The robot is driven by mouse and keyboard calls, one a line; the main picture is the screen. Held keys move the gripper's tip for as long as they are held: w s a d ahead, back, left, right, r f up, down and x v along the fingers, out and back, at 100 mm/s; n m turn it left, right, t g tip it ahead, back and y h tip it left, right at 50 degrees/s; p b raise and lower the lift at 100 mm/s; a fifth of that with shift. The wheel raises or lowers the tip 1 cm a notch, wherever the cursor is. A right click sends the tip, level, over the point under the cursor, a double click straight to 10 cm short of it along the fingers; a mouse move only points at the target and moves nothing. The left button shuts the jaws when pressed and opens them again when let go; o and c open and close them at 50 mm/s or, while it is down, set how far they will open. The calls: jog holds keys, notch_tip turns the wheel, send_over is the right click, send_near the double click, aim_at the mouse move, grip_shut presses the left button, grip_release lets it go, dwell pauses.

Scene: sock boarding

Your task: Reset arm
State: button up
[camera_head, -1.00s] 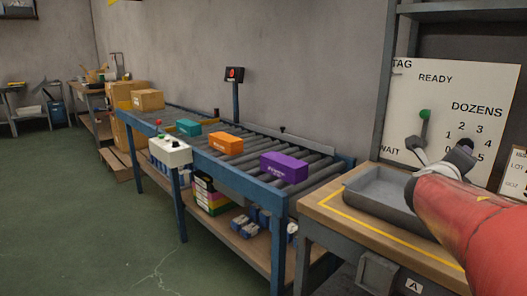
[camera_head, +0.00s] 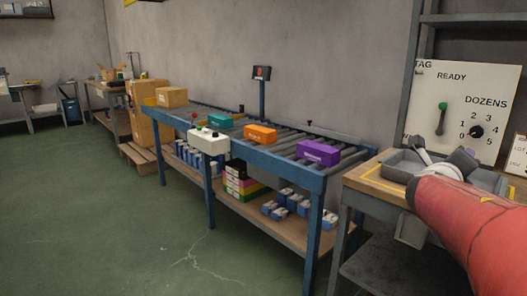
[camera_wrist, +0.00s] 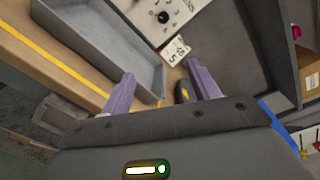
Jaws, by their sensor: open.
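My gripper shows in the wrist view (camera_wrist: 164,88) with its two purple fingers spread apart and nothing visibly held between them. In the head view my red arm reaches in from the lower right, and its end is over the workbench (camera_head: 365,182) by the grey tray (camera_head: 404,158). The tray also shows in the wrist view (camera_wrist: 100,40), left of the fingers. The board (camera_head: 482,90) behind the bench reads READY and DOZENS. Its green-knobbed lever (camera_head: 441,118) stands upright near READY. The black dial (camera_head: 476,131) is in clear view, apart from my gripper.
A blue roller conveyor (camera_head: 317,182) stands left of the bench, carrying a teal box (camera_head: 219,121), an orange box (camera_head: 260,133) and a purple box (camera_head: 318,152). A white control box (camera_head: 209,141) is on its front edge. Green floor (camera_head: 120,220) is free at the left.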

jog(key=s+a+f+n+g+y, duration=0.2)
jog(key=s+a+f+n+y, duration=0.2)
jog(key=a+n, duration=0.5)
jog(key=s+a+f+n+g+y, duration=0.2)
jog(key=s+a+f+n+y, duration=0.2)
jog(key=s+a+f+n, duration=0.5)
jog(key=s+a+f+n+g+y, duration=0.1)
jog(key=s+a+f+n+y, duration=0.4)
jog(key=n, duration=1)
jog(key=s+a+f, duration=0.2)
jog(key=s+a, duration=0.2)
jog(key=shift+a+f+n+g, duration=0.25)
jog(key=shift+a+n+g, duration=0.05)
jog(key=shift+a+g, duration=0.1)
